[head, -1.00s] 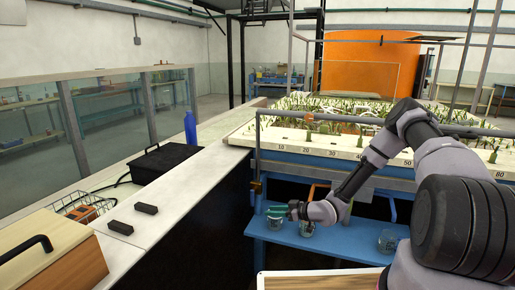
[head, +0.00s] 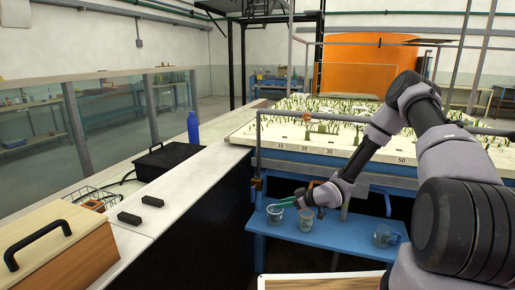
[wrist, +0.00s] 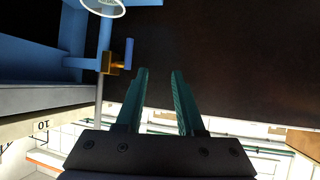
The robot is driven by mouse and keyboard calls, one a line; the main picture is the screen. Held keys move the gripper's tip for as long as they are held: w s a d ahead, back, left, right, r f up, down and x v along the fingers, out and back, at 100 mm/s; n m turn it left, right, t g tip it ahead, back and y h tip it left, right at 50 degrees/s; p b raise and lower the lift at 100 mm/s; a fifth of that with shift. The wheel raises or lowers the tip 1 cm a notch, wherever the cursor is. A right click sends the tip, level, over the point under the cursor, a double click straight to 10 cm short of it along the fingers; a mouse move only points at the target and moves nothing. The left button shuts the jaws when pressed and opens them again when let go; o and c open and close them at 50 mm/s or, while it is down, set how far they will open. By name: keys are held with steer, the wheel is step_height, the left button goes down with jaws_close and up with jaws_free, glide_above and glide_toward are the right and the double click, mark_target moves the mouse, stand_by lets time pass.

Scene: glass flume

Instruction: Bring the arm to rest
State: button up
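My gripper (head: 284,203) is held out over the left part of the blue shelf under the flume bed, near two clear beakers. In the wrist view its two teal fingers (wrist: 160,72) are parallel with a clear gap, and nothing is between them. My arm is bent, with the elbow high at the right and the forearm slanting down to the left. One beaker (head: 275,217) is just below the fingers; whether they touch is hard to tell. The other beaker (head: 306,222) is below the wrist.
A glass mug (head: 383,238) stands farther right on the blue shelf (head: 340,250). The planted bed (head: 250,136) is above it.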

steer(key=w+d+r+m+h, duration=0.1)
steer(key=d+r+h, duration=0.2)
steer(key=d+r, duration=0.35)
steer(key=w+d+r+m+h, duration=0.1)
steer(key=d+r+m+h, duration=0.2)
steer(key=r, duration=0.6)
steer(key=s+d+r+m+h, duration=0.1)
steer(key=s+d+r+h, duration=0.15)
steer(key=r, duration=0.45)
steer(key=s+d+r+m+h, duration=0.1)
steer(key=s+d+r, duration=0.25)
steer(key=r, duration=0.35)
steer(key=s+r+m, duration=0.3)
steer(key=s+r, duration=0.3)
steer(key=s, duration=0.3)
steer(key=s+r+m+y, duration=0.1)
steer(key=s+r+m, duration=0.2)
steer(key=s+r, duration=0.3)
steer(key=s+a+r+m, duration=0.1)
steer(key=s+r+m, duration=0.2)
steer(key=s, duration=1)
step_height(320, 180, up, 3)
steer(key=shift+s+m+y, duration=0.3)
steer(key=shift+y, duration=0.05)
